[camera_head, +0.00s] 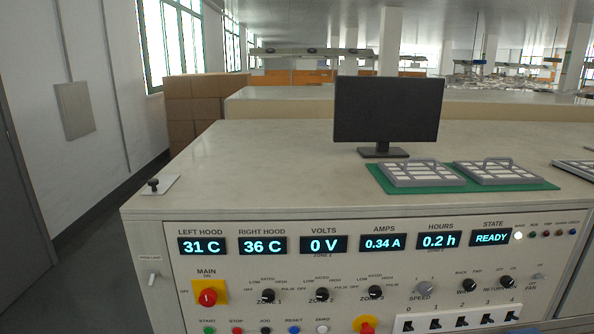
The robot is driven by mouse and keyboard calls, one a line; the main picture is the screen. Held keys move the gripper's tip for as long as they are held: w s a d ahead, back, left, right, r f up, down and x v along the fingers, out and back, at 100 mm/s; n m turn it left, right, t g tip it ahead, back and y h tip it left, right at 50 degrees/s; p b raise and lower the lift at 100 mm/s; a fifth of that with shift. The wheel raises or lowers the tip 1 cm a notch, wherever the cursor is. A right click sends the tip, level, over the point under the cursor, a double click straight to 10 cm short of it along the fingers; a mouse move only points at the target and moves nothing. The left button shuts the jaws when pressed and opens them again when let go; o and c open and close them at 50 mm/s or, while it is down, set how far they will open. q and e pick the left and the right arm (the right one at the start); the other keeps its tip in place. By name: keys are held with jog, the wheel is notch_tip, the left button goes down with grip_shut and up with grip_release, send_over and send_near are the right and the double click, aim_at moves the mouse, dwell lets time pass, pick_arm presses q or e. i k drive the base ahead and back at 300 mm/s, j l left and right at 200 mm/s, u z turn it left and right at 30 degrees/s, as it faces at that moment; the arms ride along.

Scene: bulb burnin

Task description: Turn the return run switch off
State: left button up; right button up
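The return run switch (507,282) is a small black rotary knob on the right part of the white control panel, above a partly readable label starting "RETURN". Small position labels sit around it, and which one its pointer faces is too small to tell. Another black knob (470,285) with BACK and FWD marks is to its left, and a pale FAN switch (537,277) is to its right. Neither gripper can be made out.
The panel (220,268) also carries lit displays, a red MAIN switch (208,297), zone knobs and numbered black rockers (462,320). On the bench top are a monitor (388,110) and a green mat (395,187) with grey trays. The top's left half is mostly clear.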

aim_at(507, 281)
jog(key=z, duration=1.3)
